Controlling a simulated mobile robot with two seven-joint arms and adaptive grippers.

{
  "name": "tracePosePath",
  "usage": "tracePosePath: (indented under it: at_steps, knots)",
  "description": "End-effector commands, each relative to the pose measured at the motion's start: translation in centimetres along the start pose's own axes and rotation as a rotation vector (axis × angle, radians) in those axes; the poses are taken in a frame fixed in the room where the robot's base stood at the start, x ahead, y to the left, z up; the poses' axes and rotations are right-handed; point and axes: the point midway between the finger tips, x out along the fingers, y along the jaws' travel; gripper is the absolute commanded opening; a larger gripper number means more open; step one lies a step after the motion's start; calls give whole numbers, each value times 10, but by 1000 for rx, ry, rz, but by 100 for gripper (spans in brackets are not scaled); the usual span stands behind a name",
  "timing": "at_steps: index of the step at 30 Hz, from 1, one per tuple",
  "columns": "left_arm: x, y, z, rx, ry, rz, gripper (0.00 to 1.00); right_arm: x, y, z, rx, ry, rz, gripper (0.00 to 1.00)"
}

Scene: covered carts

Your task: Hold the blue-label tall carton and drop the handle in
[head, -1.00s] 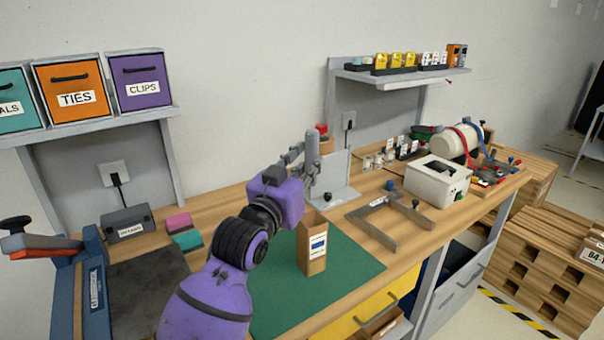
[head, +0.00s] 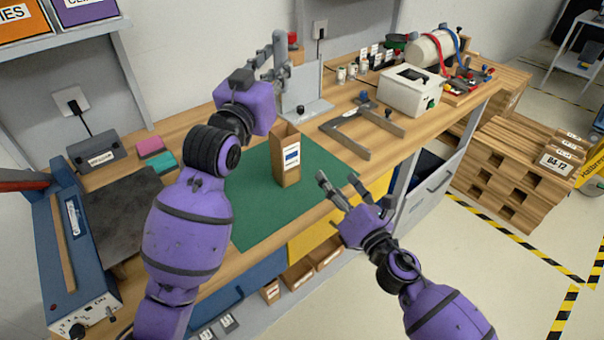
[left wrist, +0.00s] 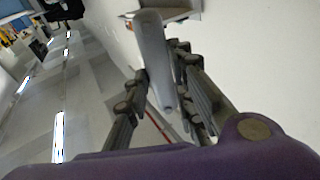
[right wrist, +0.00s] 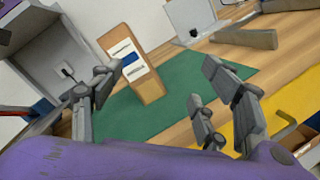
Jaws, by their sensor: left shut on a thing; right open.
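The blue-label tall carton (head: 288,165) stands upright and open-topped on the green mat (head: 245,190). In the right wrist view the carton (right wrist: 134,60) appears tilted, its blue-and-white label facing me. My left gripper (head: 276,68) is shut on a grey, round-ended handle (head: 278,44), held upright above and behind the carton, apart from it. The left wrist view shows the handle (left wrist: 153,55) between the fingers. My right gripper (head: 338,183) is open and empty, in front and to the right of the carton, not touching it. Its spread fingers (right wrist: 163,82) show in the right wrist view.
A grey metal stand (head: 303,95) is behind the carton. A grey angled frame (head: 360,130) lies to the right, before a white box (head: 410,92). A blue machine (head: 75,250) is at the left. The mat around the carton is clear.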

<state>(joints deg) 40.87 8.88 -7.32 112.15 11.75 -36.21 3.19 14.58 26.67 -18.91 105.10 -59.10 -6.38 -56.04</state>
Motion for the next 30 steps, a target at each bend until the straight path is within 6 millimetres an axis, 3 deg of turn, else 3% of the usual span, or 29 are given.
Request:
tracePosePath:
  at_steps: [1, 3, 10, 30]
  knots:
    - [0, 0, 0, 0, 1, 1, 0, 19, 7, -16, -126, 40, 29, 69]
    - [0, 0, 0, 0, 1, 0, 0, 38, 15, -26, -303, 67, 67, 69]
    - [0, 0, 0, 0, 1, 0, 0, 73, 28, -43, -665, 107, 146, 69]
    - [0, 0, 0, 0, 1, 1, 0, 148, 37, -57, -718, 111, 157, 69]
